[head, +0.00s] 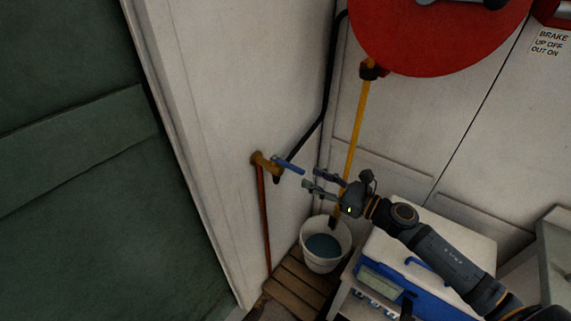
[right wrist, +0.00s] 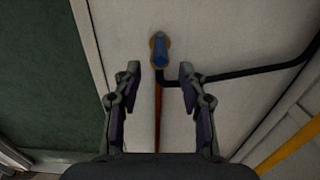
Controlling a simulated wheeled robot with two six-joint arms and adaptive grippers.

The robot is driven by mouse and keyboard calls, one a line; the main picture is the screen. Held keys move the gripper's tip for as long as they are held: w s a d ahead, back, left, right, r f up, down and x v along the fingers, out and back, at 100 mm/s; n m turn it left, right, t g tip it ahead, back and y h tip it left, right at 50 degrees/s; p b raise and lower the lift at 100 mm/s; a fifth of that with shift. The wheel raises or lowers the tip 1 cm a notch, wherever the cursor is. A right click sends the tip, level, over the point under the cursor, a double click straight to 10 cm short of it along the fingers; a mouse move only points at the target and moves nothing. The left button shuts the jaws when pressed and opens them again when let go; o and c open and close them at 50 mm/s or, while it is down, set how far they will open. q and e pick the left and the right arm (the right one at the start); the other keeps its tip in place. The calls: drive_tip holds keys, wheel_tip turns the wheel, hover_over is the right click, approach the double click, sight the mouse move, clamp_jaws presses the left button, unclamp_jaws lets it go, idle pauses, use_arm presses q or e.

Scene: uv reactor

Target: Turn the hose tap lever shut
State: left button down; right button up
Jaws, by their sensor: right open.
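The hose tap is a brass fitting (head: 262,160) on the white wall, with a blue lever (head: 289,166) pointing out from it toward the right. In the right wrist view the blue lever (right wrist: 160,50) is seen nearly end-on, in front of the brass body, just beyond the fingertips. My right gripper (head: 310,179) is open and empty, a short way right of and below the lever in the head view. In the right wrist view its two fingers (right wrist: 158,72) are spread either side of the lever's line, apart from it. My left gripper is not in view.
A white bucket (head: 325,246) stands on a wooden slatted stand (head: 297,280) below. A copper pipe (head: 265,220) runs down from the tap, and a black hose (head: 312,129) runs along the wall. A red reel (head: 440,35) hangs above, with a yellow hose (head: 357,130). A white-and-blue case (head: 450,293) is lower right.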

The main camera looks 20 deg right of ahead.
sight(282, 163)
drive_tip(key=p+x, duration=0.1)
drive_tip(key=x, duration=0.2)
drive_tip(key=p+x, duration=0.2)
drive_tip(key=x, duration=0.1)
drive_tip(key=p+x, duration=0.1)
drive_tip(key=x, duration=0.2)
drive_tip(key=shift+w+a+r+p, duration=0.15)
drive_tip(key=shift+w+r+p, duration=0.05)
drive_tip(key=shift+r+p, duration=0.1)
drive_tip(key=shift+w+a+f, duration=0.25)
drive_tip(key=shift+w+a, duration=0.1)
drive_tip(key=shift+w, duration=0.1)
clamp_jaws()
